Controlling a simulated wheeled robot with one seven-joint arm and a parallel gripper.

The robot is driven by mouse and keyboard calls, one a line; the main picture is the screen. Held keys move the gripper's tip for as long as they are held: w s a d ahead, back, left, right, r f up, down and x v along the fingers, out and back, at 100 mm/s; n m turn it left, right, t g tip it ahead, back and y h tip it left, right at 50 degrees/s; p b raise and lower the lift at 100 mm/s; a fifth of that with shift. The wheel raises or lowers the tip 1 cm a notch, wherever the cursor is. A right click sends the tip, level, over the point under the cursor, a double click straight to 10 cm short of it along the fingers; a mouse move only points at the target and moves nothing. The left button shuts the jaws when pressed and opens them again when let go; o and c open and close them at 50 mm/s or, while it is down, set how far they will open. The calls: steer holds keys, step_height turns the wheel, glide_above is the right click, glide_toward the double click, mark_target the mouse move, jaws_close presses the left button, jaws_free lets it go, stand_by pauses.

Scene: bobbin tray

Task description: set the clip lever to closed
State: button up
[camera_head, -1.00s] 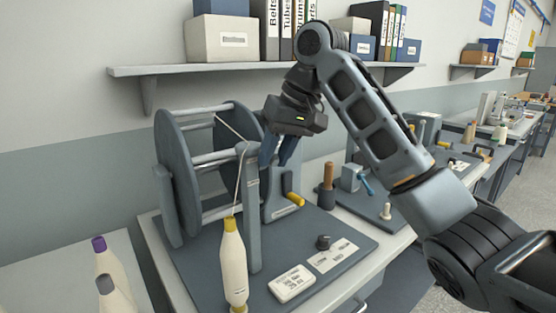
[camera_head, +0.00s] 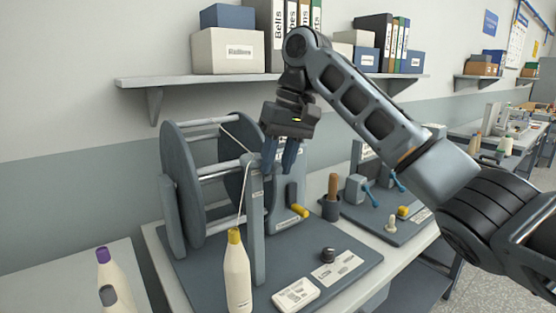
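My gripper (camera_head: 278,168) points down with its two blue fingers apart and nothing visible between them. It appears just right of the top of a grey post (camera_head: 256,225) and in front of a grey upright housing. A dark lever-like part (camera_head: 292,192) and a yellow-ended handle (camera_head: 300,210) show below my gripper on that housing. On the board to the right, grey blocks carry blue levers (camera_head: 370,199). No part is readably labelled as the clip lever, so I cannot tell which one it is or its setting.
A dark knob (camera_head: 328,255) and label cards lie in front. A wooden-handled tool (camera_head: 332,190) stands right. A shelf (camera_head: 200,80) is behind.

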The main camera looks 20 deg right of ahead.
steer(key=o, duration=0.3)
steer(key=shift+o, duration=0.2)
steer(key=v, duration=0.7)
steer(key=shift+r, duration=0.4)
steer(key=shift+d, duration=0.1)
